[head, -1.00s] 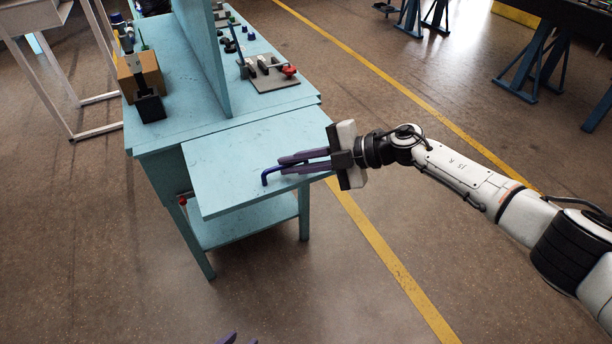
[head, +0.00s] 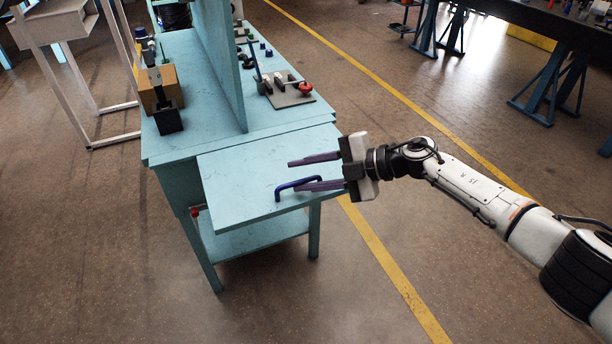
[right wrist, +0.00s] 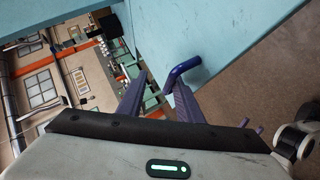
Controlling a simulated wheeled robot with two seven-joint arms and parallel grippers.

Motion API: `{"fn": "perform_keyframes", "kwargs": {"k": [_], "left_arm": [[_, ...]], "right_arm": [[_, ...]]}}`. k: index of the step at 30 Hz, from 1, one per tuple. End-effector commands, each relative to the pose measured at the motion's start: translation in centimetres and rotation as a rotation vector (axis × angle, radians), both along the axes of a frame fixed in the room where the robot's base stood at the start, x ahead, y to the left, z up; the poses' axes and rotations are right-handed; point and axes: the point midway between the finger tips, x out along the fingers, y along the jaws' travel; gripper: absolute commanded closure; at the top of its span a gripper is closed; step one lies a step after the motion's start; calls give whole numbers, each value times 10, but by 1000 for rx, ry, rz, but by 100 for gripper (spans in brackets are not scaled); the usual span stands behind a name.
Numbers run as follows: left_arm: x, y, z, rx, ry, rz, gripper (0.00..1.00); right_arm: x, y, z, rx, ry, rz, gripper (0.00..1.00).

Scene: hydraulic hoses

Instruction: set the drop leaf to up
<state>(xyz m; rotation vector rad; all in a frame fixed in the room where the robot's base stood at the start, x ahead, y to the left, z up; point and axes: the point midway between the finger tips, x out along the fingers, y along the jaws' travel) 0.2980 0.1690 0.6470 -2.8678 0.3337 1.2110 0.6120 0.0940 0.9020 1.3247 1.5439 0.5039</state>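The drop leaf (head: 240,175) is a light blue panel at the front of the blue bench. It stands out from the bench and looks roughly level; I cannot tell its exact angle. Its blue bar handle (head: 278,192) is near the front edge and also shows in the right wrist view (right wrist: 186,68). My right gripper (head: 292,174) is open, its purple fingers apart over the leaf. One finger is close beside the handle; I cannot tell if they touch.
A red knob (head: 195,211) sits below the leaf's left side. The bench top (head: 200,126) holds an upright divider panel (head: 219,60), a cardboard box (head: 160,85) and a plate with a red-handled clamp (head: 290,95). The floor in front is clear.

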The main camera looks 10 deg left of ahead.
Motion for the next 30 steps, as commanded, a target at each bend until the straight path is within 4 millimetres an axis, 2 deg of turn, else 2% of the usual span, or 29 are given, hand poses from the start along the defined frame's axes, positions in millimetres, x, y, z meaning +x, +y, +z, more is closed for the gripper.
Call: {"fn": "perform_keyframes", "kwargs": {"k": [1,16,20,30], "left_arm": [[-1,0,0,0,1,0,69],[-4,0,-1,0,8,-1,69],[-4,0,1,0,8,-1,69],[-4,0,0,0,8,-1,69]], "right_arm": [[1,2,5,9,-3,1,72],[1,-3,4,3,-1,-2,72],[1,-19,10,2,-2,-4,72],[-7,-77,34,0,-1,-1,72]]}}
